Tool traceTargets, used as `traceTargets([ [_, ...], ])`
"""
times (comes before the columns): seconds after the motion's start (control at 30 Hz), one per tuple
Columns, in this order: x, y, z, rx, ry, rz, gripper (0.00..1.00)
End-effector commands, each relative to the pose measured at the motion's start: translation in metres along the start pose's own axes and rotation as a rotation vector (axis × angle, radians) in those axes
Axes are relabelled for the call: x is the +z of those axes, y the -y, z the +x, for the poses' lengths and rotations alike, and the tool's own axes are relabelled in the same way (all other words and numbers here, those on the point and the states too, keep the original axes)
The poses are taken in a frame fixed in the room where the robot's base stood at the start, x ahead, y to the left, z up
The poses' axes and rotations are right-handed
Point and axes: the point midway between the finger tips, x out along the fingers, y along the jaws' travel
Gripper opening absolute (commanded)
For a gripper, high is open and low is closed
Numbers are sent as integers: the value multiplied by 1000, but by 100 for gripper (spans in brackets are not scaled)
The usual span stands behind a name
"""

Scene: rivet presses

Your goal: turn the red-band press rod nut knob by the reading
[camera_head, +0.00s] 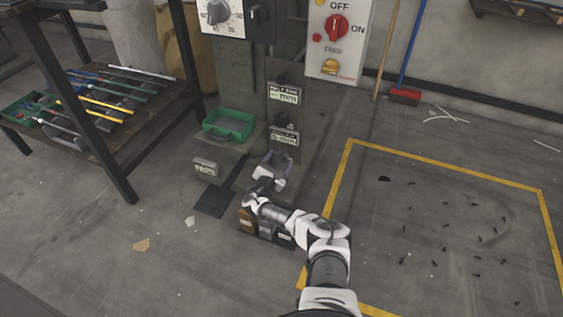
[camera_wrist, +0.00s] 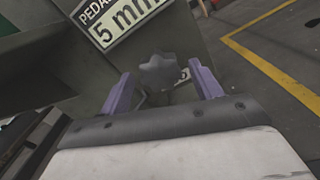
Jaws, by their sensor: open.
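A dark, star-shaped knob (camera_wrist: 160,72) stands in the middle of the wrist view, in front of the press's lower body. My gripper (camera_wrist: 162,88) is open, with one purple finger on each side of the knob. I cannot tell whether either finger touches it. In the head view my gripper (camera_head: 277,164) is low at the press (camera_head: 312,130), and the knob is hard to make out there. A sign (camera_wrist: 122,22) above the knob reads "PEDA…" and "5 mm"; it also shows in the head view (camera_head: 284,137). I see no red band.
Another plate (camera_head: 285,94) ending in "mm" sits higher on the press. A green tray (camera_head: 229,124) is left of it. Small labelled boxes (camera_head: 265,228) stand under my arm. A dark rack (camera_head: 95,110) is at left.

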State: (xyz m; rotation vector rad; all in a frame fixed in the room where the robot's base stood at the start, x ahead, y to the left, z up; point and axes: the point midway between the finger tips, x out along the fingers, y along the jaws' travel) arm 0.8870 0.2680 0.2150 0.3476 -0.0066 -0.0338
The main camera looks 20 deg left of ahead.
Motion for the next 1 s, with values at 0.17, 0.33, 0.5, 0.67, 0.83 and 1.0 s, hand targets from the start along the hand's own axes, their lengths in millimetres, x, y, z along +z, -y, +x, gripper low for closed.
traceTargets([
  [0.17, -2, 0, 20, 1, 1, 0, 64],
  [0.33, 0, 0, 26, -1, -1, 1, 64],
  [0.5, 0, 0, 26, -1, -1, 1, 64],
  [0.67, 0, 0, 26, -1, -1, 1, 48],
  [0.83, 0, 0, 25, -1, -1, 1, 26],
  [1.0, 0, 0, 25, -1, -1, -2, 19],
])
